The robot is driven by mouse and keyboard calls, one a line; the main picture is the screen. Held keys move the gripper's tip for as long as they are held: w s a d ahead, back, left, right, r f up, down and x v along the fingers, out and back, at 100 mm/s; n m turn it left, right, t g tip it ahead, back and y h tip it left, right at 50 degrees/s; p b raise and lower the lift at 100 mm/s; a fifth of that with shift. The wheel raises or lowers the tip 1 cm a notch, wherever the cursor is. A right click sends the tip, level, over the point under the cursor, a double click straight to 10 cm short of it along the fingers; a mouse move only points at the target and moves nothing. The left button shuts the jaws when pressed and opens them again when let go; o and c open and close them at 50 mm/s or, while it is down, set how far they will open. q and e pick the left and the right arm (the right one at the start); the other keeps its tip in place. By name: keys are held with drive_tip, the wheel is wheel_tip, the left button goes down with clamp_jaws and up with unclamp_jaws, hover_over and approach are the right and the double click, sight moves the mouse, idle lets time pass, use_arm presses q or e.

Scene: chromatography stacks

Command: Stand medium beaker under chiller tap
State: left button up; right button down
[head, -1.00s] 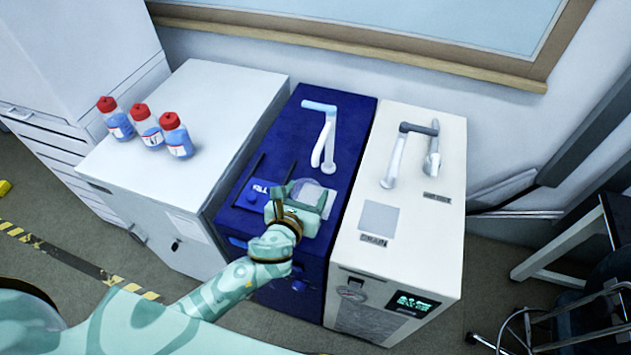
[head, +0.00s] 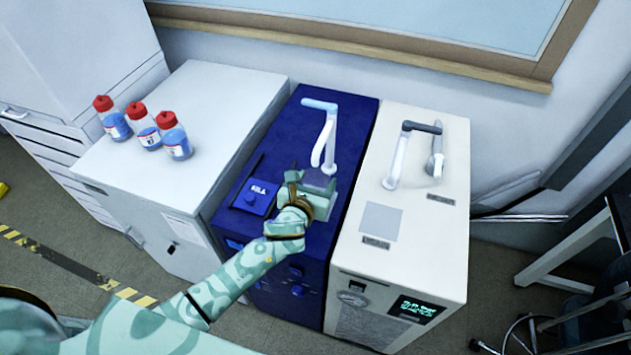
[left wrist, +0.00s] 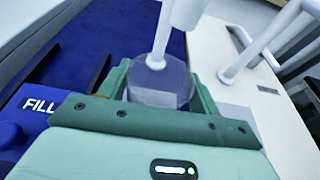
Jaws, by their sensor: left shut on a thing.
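My left gripper (head: 312,186) is shut on the clear beaker (left wrist: 160,84) and holds it over the top of the blue cabinet (head: 275,145). The beaker is mostly hidden by the gripper in the head view. In the left wrist view it looks upright between the green fingers. The blue cabinet's white tap (head: 331,140) stands right behind it, and the tap's spout (left wrist: 186,12) hangs close above the beaker in the wrist view. I cannot tell whether the beaker's base touches the surface. My right gripper is out of view.
A cream cabinet (head: 405,250) with its own grey-and-white tap (head: 398,160) and a lit display stands to the right. A blue FILL panel (head: 254,195) lies left of my gripper. Three red-capped bottles (head: 143,128) stand on the white cabinet (head: 205,95) at left.

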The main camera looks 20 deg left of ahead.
use_arm(q)
drive_tip(key=o, duration=1.1)
drive_tip(key=shift+r, duration=0.1)
drive_tip(key=shift+s+r+p, duration=0.15)
drive_tip(key=shift+s+p, duration=0.15)
drive_tip(key=shift+s, duration=0.05)
drive_tip(key=p+v, duration=0.2)
drive_tip(key=v, duration=0.9)
drive_tip(key=shift+s, duration=0.15)
